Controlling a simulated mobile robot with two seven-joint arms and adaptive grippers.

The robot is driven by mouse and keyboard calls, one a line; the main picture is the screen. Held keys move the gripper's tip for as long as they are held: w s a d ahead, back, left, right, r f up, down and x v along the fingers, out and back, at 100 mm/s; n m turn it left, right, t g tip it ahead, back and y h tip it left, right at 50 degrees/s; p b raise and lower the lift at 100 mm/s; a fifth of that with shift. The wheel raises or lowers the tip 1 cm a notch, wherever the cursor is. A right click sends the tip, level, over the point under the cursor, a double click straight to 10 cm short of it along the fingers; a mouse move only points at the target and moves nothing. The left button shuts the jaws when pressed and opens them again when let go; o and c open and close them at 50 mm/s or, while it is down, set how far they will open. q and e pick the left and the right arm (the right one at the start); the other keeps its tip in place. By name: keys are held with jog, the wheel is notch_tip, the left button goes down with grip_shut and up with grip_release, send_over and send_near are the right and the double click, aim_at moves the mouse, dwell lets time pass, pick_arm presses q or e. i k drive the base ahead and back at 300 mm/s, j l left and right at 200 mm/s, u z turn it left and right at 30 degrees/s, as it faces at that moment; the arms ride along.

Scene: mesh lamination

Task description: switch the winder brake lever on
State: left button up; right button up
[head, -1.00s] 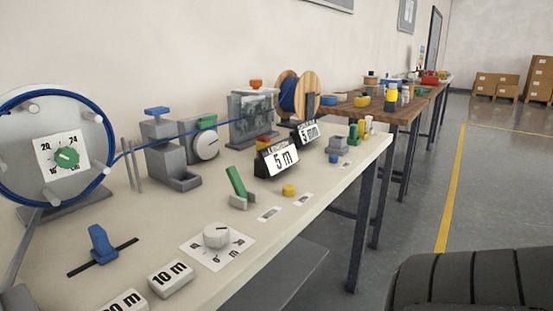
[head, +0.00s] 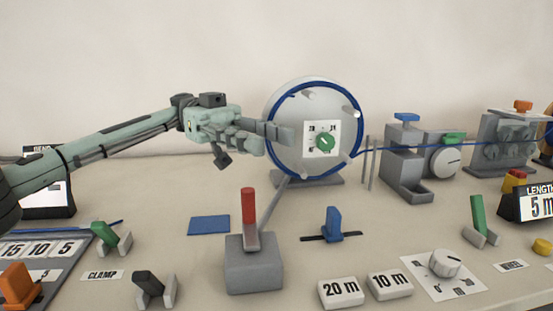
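Several levers are in view and I cannot tell by a readable label which one is the winder brake lever. A red-handled lever (head: 249,206) stands nearly upright on a grey box (head: 254,268) at the front middle. A green lever (head: 478,215) leans in a grey bracket at the right. Another green lever (head: 104,234) and a black lever (head: 149,283) are at the left, near a "CLAMP" label (head: 102,275). The blue-rimmed winder wheel (head: 272,110) stands behind. My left gripper (head: 272,139) is raised before its left edge, apart from the levers; its finger gap is unclear. My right gripper is not in view.
A blue slider (head: 333,222), the "20 m" (head: 341,292) and "10 m" (head: 389,285) blocks and a white knob (head: 445,262) stand on the bench. An orange lever (head: 18,287) is at lower left. Bare bench (head: 165,192) lies below my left arm.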

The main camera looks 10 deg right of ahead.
aim_at(146, 280)
jog(key=k, duration=1.5)
